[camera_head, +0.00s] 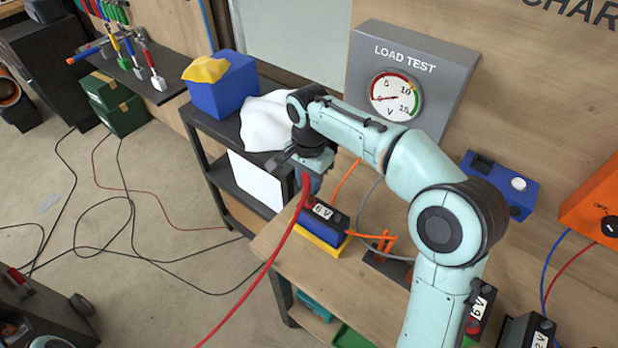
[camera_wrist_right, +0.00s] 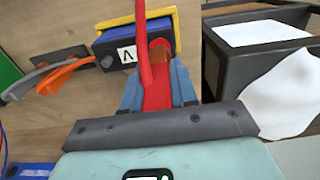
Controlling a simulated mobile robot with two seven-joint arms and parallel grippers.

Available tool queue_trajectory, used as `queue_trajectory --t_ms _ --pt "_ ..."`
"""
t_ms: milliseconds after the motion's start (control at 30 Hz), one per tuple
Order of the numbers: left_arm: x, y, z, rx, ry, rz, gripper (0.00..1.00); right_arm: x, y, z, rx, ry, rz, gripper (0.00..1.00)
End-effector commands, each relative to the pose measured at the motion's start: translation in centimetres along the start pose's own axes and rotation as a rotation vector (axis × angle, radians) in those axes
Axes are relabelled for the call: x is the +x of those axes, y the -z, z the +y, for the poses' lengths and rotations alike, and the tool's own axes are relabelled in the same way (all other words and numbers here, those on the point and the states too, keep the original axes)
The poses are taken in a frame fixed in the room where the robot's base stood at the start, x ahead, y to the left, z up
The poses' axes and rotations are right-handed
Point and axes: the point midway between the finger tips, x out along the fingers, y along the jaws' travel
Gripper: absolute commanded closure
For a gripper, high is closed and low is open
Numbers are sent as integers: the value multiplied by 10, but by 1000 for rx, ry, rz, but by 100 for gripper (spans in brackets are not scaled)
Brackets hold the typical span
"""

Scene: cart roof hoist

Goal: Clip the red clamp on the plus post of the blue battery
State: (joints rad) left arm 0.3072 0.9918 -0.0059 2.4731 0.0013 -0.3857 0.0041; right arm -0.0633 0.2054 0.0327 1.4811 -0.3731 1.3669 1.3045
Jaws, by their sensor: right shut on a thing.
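The blue battery (camera_head: 318,235) with a white 6V label stands on a yellow base at the left end of the wooden bench; it also shows at the top of the wrist view (camera_wrist_right: 109,48). My right gripper (camera_head: 309,183) is over the battery. In the wrist view its blue fingers (camera_wrist_right: 157,92) are shut on the red clamp (camera_wrist_right: 156,96), whose red cable runs up out of the picture. The clamp's front end is at the battery's red post end (camera_wrist_right: 160,43). The clamp hides most of that post, so I cannot tell whether it grips it. My left gripper is not in view.
Orange clamps (camera_head: 382,240) and a grey cable lie right of the battery. The LOAD TEST panel (camera_head: 420,75) stands behind. A dark shelf with a white cloth (camera_head: 262,120) and blue box (camera_head: 222,92) is at the left. More batteries stand at the lower right.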

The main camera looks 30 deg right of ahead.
Motion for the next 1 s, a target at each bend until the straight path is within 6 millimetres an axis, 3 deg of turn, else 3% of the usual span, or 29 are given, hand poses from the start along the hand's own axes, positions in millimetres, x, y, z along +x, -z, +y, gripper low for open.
queue_trajectory --t_ms 867,900,967,1000 --pt "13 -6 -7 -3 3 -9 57 23 0 0 0 -1 0 100" --pt "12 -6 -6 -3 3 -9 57 22 0 0 0 0 0 60" --pt "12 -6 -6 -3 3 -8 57 22 0 0 0 0 0 43" --pt "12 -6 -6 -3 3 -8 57 22 0 0 0 0 0 43"
